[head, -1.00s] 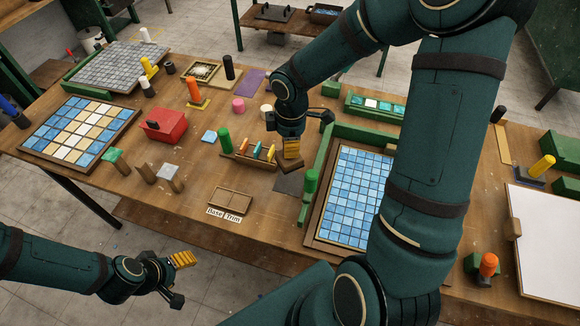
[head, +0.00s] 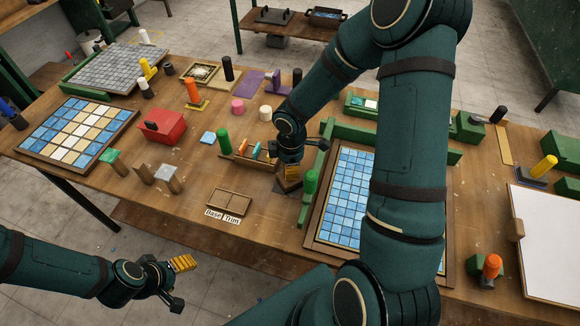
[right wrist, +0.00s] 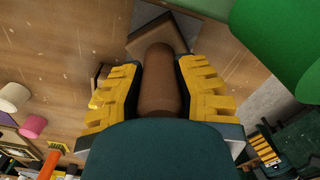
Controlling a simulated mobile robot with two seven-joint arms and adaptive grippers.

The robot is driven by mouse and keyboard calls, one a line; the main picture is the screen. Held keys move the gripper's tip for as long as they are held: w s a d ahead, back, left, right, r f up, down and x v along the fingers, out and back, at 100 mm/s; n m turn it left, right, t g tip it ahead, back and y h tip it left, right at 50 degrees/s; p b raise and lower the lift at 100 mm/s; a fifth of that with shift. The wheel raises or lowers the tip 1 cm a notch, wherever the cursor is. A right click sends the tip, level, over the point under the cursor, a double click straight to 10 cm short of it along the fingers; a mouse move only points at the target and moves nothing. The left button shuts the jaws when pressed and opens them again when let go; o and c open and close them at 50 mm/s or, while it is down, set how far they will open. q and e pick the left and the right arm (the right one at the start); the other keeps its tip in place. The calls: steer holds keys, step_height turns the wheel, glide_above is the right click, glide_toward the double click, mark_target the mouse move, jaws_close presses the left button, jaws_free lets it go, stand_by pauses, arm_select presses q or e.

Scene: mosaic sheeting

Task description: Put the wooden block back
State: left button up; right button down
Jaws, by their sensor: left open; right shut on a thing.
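My right gripper (head: 289,172) is shut on a brown, rounded wooden grip (right wrist: 158,80), which I take to be part of the wooden block. Below it, a square brown face (right wrist: 158,33) shows in the right wrist view; the fingers and grip partly hide it. In the head view the held block (head: 288,186) is low over a dark square patch (head: 278,188) on the table. I cannot tell whether it touches. My left gripper (head: 178,281) is open and empty, off the table's front edge.
A two-part wooden tray (head: 230,201) lies in front. Open tabletop lies around the tray.

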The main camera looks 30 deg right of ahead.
steer(key=shift+f, duration=0.1)
steer(key=c, duration=0.8)
jaws_free()
step_height(320, 180, up, 12)
steer(key=shift+s+d+r+p, duration=0.1)
steer(key=shift+r+p, duration=0.1)
steer(key=shift+p, duration=0.75)
